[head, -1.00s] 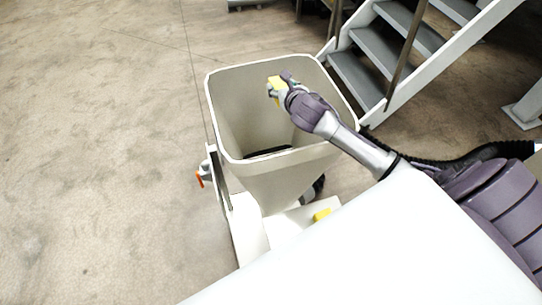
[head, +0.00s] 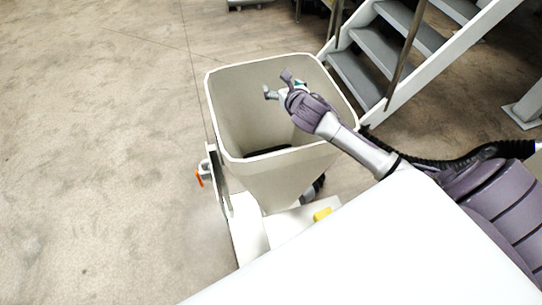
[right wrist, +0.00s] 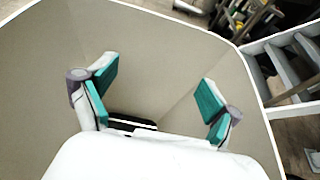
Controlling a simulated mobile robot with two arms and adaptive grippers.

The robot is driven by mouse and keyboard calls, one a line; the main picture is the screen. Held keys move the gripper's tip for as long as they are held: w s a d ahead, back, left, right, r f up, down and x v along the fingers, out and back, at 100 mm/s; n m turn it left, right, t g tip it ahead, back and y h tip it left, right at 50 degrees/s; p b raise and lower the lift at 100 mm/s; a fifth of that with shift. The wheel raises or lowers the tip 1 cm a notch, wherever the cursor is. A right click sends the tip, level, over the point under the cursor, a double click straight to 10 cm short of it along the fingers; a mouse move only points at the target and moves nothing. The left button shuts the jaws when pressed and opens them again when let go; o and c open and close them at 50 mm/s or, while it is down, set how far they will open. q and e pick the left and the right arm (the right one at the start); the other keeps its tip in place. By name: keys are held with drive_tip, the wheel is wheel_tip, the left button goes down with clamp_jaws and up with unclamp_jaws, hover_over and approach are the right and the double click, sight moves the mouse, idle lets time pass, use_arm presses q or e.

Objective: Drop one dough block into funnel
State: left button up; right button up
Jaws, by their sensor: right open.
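The funnel (head: 237,105) is a large beige, square-mouthed hopper in the middle of the head view. My right gripper (head: 277,84) is open and empty over the funnel's mouth. In the right wrist view its two teal-padded fingers (right wrist: 155,95) stand wide apart, with the funnel's inner wall (right wrist: 150,50) behind them. A dark slot (head: 268,151) shows low inside the funnel. No dough block is visible inside the funnel. My left gripper is not in view.
Grey stairs with a white frame (head: 372,82) stand right of and behind the funnel. A white surface (head: 390,250) fills the lower right. An orange-tipped handle (head: 199,179) sticks out at the funnel's left. Open floor (head: 90,150) lies to the left.

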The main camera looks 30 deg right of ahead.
drive_tip(key=v, duration=1.1)
drive_tip(key=shift+s, duration=0.3)
drive_tip(key=shift+r, duration=0.1)
idle(0.8)
